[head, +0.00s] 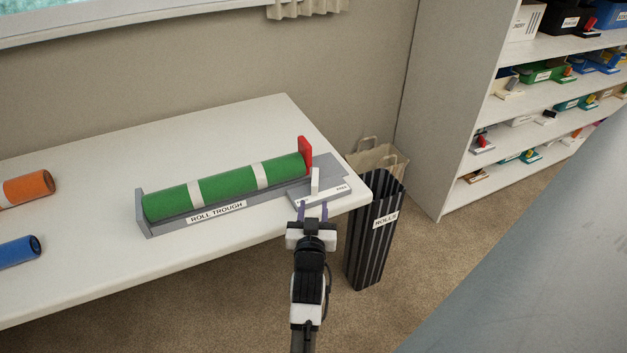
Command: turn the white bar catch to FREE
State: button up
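The white bar catch (315,181) stands upright on a grey plate at the right end of the grey roll trough (170,230). A small white label (341,188), probably reading FREE, lies to its right on the plate. A red end piece (305,152) stands behind the catch, at the end of a green roll (230,182) with white bands that lies in the trough. My gripper (313,206) is just in front of the catch, its two purple fingers apart with nothing seen between them. Whether a fingertip touches the plate cannot be told.
An orange roll (28,187) and a blue roll (18,251) lie at the table's left. A black striped bin (370,245) labelled ROLLS stands off the table's right end, a paper bag (378,160) behind it. Shelves (450,130) stand at right.

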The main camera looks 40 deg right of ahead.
aim_at(314, 189)
jog(key=p+x, duration=0.1)
jog(key=x, duration=0.9)
jog(key=shift+a+p, duration=0.1)
jog(key=shift+p, duration=0.3)
grip_shut()
